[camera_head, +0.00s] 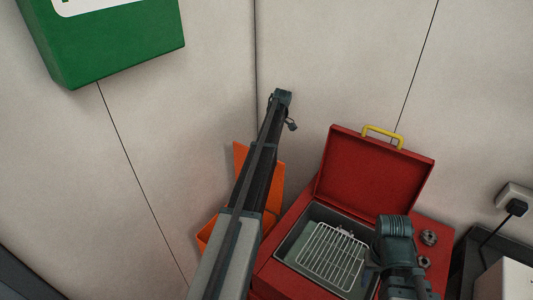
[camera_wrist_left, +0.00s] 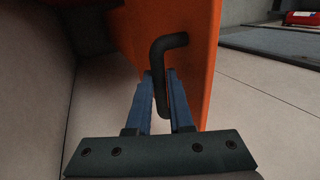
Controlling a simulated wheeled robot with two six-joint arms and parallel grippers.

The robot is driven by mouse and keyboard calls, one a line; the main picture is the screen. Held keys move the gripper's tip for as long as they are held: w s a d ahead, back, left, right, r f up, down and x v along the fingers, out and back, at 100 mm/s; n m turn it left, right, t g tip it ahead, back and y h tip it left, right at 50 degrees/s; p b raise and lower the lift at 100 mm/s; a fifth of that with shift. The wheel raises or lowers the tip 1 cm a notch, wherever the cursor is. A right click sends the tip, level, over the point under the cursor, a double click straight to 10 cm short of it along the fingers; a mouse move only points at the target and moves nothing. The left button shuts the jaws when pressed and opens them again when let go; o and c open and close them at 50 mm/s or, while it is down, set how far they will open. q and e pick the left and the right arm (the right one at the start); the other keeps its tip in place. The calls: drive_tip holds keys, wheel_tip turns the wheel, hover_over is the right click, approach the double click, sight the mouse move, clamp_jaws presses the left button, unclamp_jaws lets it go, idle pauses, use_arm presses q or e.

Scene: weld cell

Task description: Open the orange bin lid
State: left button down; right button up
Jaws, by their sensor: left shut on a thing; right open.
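The orange bin (camera_head: 206,234) stands in the corner, mostly hidden behind my left arm. Its orange lid (camera_head: 275,185) stands up steeply from the bin near the wall, partly covered by that arm. In the left wrist view the lid (camera_wrist_left: 198,65) is a broad orange panel with a dark bent handle (camera_wrist_left: 168,42). My left gripper (camera_wrist_left: 160,78) is shut around the handle's straight part. Its fingers are hidden in the head view. My right gripper (camera_head: 372,268) is open above the red box, apart from the bin.
A red box (camera_head: 270,274) with its lid (camera_head: 372,175) up and a wire rack (camera_head: 335,252) inside stands right of the bin. A green case (camera_head: 115,45) hangs on the left wall. A socket with a plug (camera_head: 516,206) is at far right.

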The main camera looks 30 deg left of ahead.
use_arm(q)
drive_tip(key=c, duration=0.8)
unclamp_jaws()
drive_tip(key=shift+a, duration=0.1)
drive_tip(key=shift+r, duration=0.1)
drive_tip(key=p+v, duration=1)
drive_tip(key=v, duration=0.1)
drive_tip(key=shift+w+r+p, duration=0.15)
drive_tip(key=shift+r+p, duration=0.25)
drive_tip(key=s+d+f+m+t+b, duration=0.1)
drive_tip(key=s+d+f+m+b, duration=0.3)
drive_tip(key=s+d, duration=0.45)
drive_tip(key=s+d+f+m+t+y+b, duration=0.15)
drive_tip(key=s+d+f+m, duration=0.35)
drive_tip(key=d, duration=0.7)
drive_tip(key=s+d+f+m+t+b, duration=0.15)
drive_tip(key=s+d+m+b, duration=0.3)
drive_tip(key=s+d, duration=0.5)
drive_tip(key=s+d+f+m+b, duration=0.1)
drive_tip(key=s+d+f+m, duration=0.1)
drive_tip(key=s, duration=0.4)
drive_tip(key=s+d+f+m+t+b, duration=0.1)
drive_tip(key=s+d+f+m+b, duration=0.1)
drive_tip(key=s+d+m, duration=0.3)
drive_tip(key=shift+s+d+f+h, duration=0.35)
drive_tip(key=shift+s+d+f, duration=0.05)
drive_tip(key=shift+d, duration=0.1)
